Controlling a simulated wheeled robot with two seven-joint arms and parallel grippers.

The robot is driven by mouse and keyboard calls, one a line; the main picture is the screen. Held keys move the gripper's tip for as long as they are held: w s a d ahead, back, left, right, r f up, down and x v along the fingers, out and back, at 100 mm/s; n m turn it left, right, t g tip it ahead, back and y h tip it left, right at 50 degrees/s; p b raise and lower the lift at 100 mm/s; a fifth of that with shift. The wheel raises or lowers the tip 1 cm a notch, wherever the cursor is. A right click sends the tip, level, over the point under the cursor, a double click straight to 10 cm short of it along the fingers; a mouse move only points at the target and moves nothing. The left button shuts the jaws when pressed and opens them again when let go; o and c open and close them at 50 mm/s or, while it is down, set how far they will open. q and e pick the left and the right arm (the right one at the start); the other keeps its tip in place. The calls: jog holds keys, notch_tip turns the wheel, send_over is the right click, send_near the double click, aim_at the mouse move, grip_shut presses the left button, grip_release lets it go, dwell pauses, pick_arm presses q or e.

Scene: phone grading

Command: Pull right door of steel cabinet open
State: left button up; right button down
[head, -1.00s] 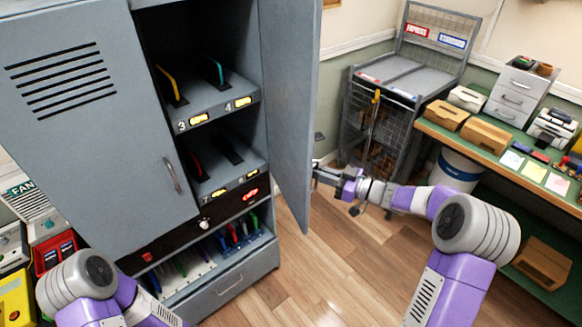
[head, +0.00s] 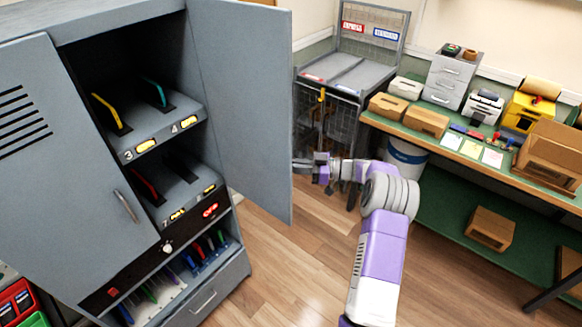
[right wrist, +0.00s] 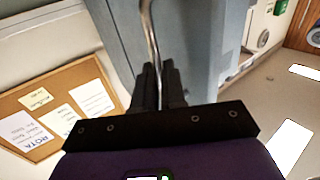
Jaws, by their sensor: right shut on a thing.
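The steel cabinet's right door (head: 245,100) stands open, its broad inner face showing in the head view. My right gripper (head: 302,166) is at the door's free edge, on its far side. In the right wrist view, the fingers (right wrist: 158,84) are shut on the door's thin metal handle (right wrist: 150,32), beside the grey door (right wrist: 190,60). The cabinet's left door (head: 70,160) is closed. My left gripper is not in view.
Numbered shelves (head: 135,140) with coloured dividers show inside the cabinet. A wire cage trolley (head: 345,75) stands behind my right arm. A green-topped workbench (head: 455,145) with boxes runs along the right. Wood floor in front of the cabinet is clear.

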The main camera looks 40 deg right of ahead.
jog(key=shift+w+a+r, duration=0.25)
jog(key=shift+a, duration=0.1)
jog(key=c, duration=1.2)
grip_release()
jog(key=shift+w+a+f, duration=0.1)
jog(key=shift+w+f, duration=0.1)
jog(key=shift+w, duration=0.05)
jog(key=shift+v, duration=4.15)
